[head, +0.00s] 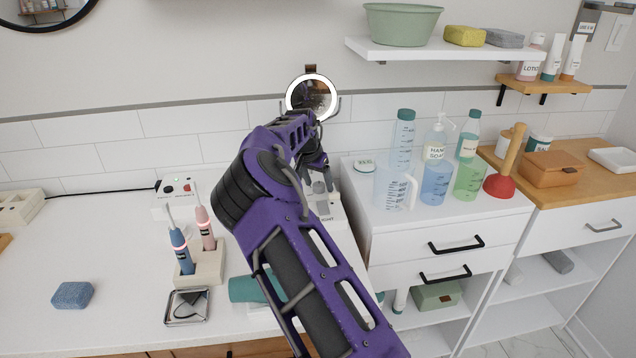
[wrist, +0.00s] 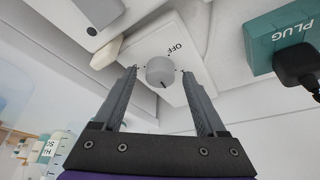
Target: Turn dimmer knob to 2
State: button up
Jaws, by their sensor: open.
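The dimmer knob (wrist: 160,71) is a light grey round knob on a white box (wrist: 196,98), seen in the wrist view. The word OFF is printed beside it, with small dots around it. A short dark mark shows on the knob's lower edge. My gripper (wrist: 159,76) is open, with one dark finger on each side of the knob. A narrow gap seems to show at each fingertip; I cannot tell the depth. In the head view my gripper (head: 318,172) is over the box marked LIGHT (head: 329,217), and my arm hides the knob.
A teal PLUG box (wrist: 282,38) with a black plug (wrist: 297,68) is to the right in the wrist view. In the head view, a round lit mirror (head: 312,97) stands behind my gripper. A toothbrush holder (head: 203,266) is left and a measuring jug (head: 391,187) right.

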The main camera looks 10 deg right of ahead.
grip_shut()
jog(key=shift+r+m+p, duration=0.15)
jog(key=shift+m+p, duration=0.15)
jog(key=shift+p, duration=0.3)
jog(key=shift+r+m+h+p, duration=0.1)
jog(key=shift+m+h+p, duration=0.2)
jog(key=shift+m+p, duration=0.4)
jog(key=shift+w+a+m+g+h+p, duration=0.15)
jog(key=shift+m+g+p, duration=0.25)
jog(key=shift+m+p, duration=0.45)
jog(key=shift+d+m+g+h+p, duration=0.1)
jog(key=shift+m+g+h+p, duration=0.25)
jog(key=shift+m, duration=0.9)
jog(key=shift+f, duration=0.2)
grip_release()
